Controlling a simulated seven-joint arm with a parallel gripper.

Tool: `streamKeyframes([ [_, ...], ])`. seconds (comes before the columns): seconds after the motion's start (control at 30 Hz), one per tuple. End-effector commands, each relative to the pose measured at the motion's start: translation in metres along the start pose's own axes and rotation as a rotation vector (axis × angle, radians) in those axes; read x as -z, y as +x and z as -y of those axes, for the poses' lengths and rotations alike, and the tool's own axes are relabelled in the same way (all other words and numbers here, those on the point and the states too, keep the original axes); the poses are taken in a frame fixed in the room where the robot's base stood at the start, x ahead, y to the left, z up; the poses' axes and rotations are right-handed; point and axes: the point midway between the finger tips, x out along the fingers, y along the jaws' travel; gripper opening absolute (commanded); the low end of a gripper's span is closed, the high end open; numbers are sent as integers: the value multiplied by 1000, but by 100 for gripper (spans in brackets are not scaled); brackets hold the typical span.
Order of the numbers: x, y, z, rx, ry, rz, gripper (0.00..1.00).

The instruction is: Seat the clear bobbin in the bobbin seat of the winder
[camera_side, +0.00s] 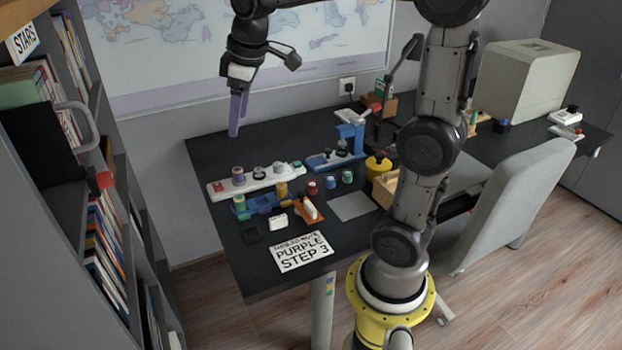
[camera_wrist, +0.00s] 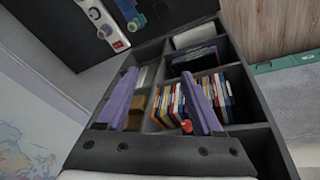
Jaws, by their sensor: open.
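My gripper (camera_side: 238,115) has two purple fingers, spread and empty, and hangs high above and behind the left end of the desk. In the wrist view my gripper (camera_wrist: 160,72) points over a bookshelf, with nothing between the fingers.
A blue rack (camera_side: 262,204) holds green and yellow spools. The bookshelf (camera_side: 104,235) stands left. The desk's back-left corner is clear.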

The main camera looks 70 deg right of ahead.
Motion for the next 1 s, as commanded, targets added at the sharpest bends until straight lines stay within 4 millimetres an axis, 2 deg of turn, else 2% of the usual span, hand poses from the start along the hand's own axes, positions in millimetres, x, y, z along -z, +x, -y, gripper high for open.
streamKeyframes([
  [0.03,-15,-10,20,-2,17,-25,68],
  [0.2,-65,-24,72,4,101,-97,68],
  [0.33,-105,-23,103,19,162,-148,68],
  [0.5,-143,-14,128,41,223,-194,68],
  [0.7,-159,-8,136,53,252,-212,68],
  [1.0,-159,-8,136,53,253,-211,68],
])
